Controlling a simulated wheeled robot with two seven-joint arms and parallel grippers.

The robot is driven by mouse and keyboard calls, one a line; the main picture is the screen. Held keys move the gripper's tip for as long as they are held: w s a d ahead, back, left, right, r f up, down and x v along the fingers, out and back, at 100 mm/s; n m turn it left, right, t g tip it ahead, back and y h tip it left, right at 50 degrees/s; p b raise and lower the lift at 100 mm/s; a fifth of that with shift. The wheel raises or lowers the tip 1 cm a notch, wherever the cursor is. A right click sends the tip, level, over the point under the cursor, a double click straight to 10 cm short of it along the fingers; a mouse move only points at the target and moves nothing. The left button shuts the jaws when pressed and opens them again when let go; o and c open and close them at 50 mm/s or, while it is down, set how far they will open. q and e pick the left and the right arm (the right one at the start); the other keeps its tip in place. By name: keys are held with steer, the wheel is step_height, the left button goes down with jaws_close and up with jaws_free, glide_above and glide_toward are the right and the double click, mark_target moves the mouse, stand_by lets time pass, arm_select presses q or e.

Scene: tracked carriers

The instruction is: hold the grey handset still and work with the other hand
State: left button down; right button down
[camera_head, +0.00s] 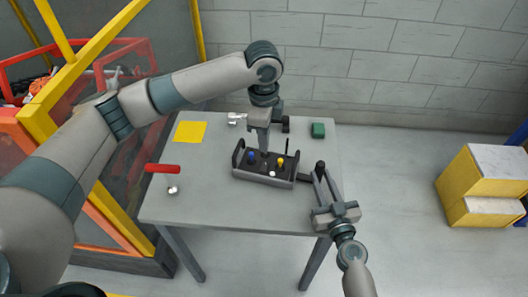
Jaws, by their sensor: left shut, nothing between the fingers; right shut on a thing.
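The grey handset (262,179) is a shallow tray-like box with a dark top, lying on the grey table. Its top carries a blue knob (251,156), a yellow knob (280,162), a white knob (272,173) and a thin black upright stick (286,147). My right gripper (317,174) is at the handset's right end, shut on what looks like its dark side grip (304,178). My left gripper (264,152) points down over the handset's middle, shut and empty, close to the top between the blue and yellow knobs. Whether it touches is unclear.
A yellow-framed barrier (85,60) stands left; yellow-and-white boxes (487,180) stand right. The table's front is clear.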

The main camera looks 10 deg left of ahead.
arm_select(q)
steer(key=shift+s+r, duration=0.15)
steer(key=shift+r, duration=1.45)
arm_select(e)
steer(key=shift+f, duration=0.1)
steer(key=c, duration=1.4)
jaws_free()
steer(key=shift+d, duration=0.1)
steer(key=shift+c, duration=0.2)
arm_select(q)
steer(key=shift+d, duration=0.1)
arm_select(e)
steer(key=shift+v, duration=6.05)
arm_select(q)
steer(key=shift+s, duration=0.1)
arm_select(e)
steer(key=shift+s, duration=0.15)
